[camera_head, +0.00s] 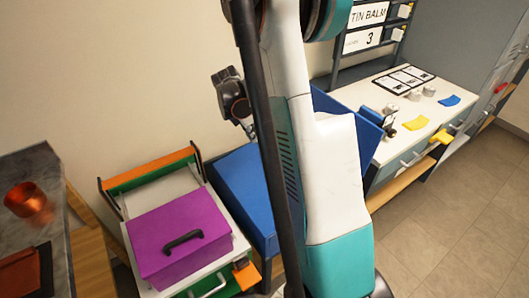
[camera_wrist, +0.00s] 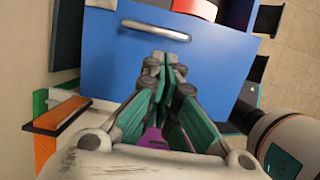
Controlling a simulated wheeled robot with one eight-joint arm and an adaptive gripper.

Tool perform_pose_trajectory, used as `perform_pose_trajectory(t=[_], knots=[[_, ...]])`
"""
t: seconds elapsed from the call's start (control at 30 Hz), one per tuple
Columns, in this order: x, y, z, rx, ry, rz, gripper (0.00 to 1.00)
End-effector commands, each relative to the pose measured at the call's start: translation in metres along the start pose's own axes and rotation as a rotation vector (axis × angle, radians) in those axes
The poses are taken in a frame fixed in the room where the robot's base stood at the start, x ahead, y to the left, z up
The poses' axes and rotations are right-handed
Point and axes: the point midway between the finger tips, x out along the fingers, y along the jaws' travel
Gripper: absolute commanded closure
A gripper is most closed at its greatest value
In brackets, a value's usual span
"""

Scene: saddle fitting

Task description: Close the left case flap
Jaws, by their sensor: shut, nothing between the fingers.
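A blue case shows on both sides of my arm in the camera_head view, with a blue panel (camera_head: 238,182) at the left and another blue part (camera_head: 362,107) at the right. My arm hides the middle, so I cannot tell how far the left flap is open. In the camera_wrist view a broad blue panel (camera_wrist: 215,75) with a silver handle fills the upper middle. My gripper (camera_wrist: 165,62) is shut and empty, its fingertips over the panel just below the handle. I cannot tell whether they touch it.
A purple box (camera_head: 165,222) with a black handle stands on a white drawer unit left of the case. A counter with a copper pot (camera_head: 25,199) is at the far left. A white workbench (camera_head: 372,95) stands at the right; open floor (camera_head: 450,220) lies before it.

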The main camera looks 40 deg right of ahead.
Motion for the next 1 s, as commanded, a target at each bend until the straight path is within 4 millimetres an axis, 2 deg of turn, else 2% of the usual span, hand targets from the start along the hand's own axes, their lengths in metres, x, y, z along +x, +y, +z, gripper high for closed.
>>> perform_pose_trajectory(t=[0.17, 0.7, 0.83, 1.0], knots=[[0.015, 0.0, -0.001, 0.002, -0.006, 0.003, 1.0], [0.116, 0.0, -0.001, 0.001, -0.004, 0.002, 1.0], [0.13, 0.0, -0.001, 0.001, -0.003, 0.002, 1.0], [0.138, 0.0, -0.001, 0.0, -0.003, 0.002, 1.0]])
